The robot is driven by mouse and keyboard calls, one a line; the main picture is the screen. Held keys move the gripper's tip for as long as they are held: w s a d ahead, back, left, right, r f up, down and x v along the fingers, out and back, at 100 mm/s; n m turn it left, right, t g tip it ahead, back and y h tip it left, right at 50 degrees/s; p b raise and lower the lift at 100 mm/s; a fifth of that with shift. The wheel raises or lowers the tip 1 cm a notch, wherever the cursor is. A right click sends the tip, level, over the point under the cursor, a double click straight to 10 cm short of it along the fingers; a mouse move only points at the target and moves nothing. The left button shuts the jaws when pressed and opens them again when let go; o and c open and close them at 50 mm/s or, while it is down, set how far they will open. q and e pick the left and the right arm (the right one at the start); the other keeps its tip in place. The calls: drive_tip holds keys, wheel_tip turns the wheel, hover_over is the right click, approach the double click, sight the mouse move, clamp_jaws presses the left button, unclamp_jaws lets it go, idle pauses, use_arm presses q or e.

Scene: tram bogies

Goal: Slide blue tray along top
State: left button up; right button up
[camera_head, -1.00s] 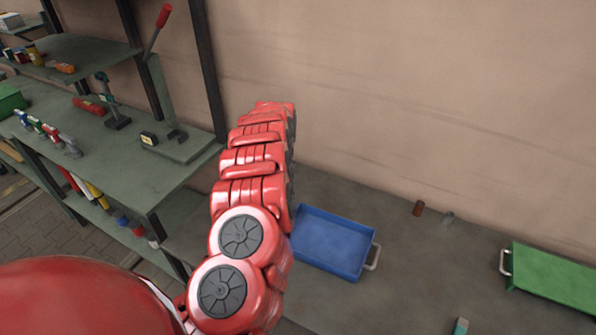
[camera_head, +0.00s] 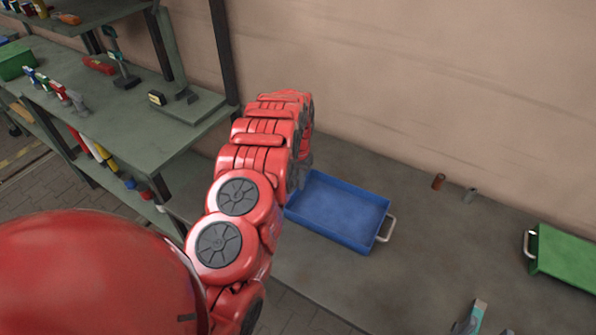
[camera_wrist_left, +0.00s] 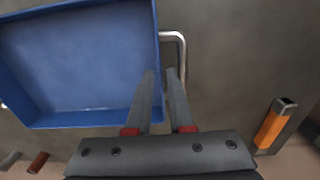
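The blue tray (camera_head: 342,213) lies on a grey worktop, with a metal handle (camera_head: 387,228) on its right end. My left arm covers its left end. My left gripper (camera_head: 301,172) is mostly hidden behind the arm there. In the left wrist view the tray (camera_wrist_left: 80,55) fills the upper left, with a handle (camera_wrist_left: 181,50) on its right side. The fingers of the left gripper (camera_wrist_left: 161,73) are apart with nothing between them. Their tips overlap the space between tray wall and handle; contact cannot be told.
A green tray (camera_head: 566,257) stands at the right. A brown cylinder (camera_head: 438,181) and a grey one (camera_head: 470,195) stand near the wall. A tool-laden shelf bench (camera_head: 130,120) is at the left. An orange-sided object (camera_wrist_left: 272,127) is right of the gripper in the wrist view. Worktop between the trays is clear.

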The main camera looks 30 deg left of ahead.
use_arm(q)
drive_tip(key=shift+w+f+p, duration=0.1)
drive_tip(key=shift+f+p, duration=0.3)
drive_tip(key=shift+f, duration=1.4)
clamp_jaws()
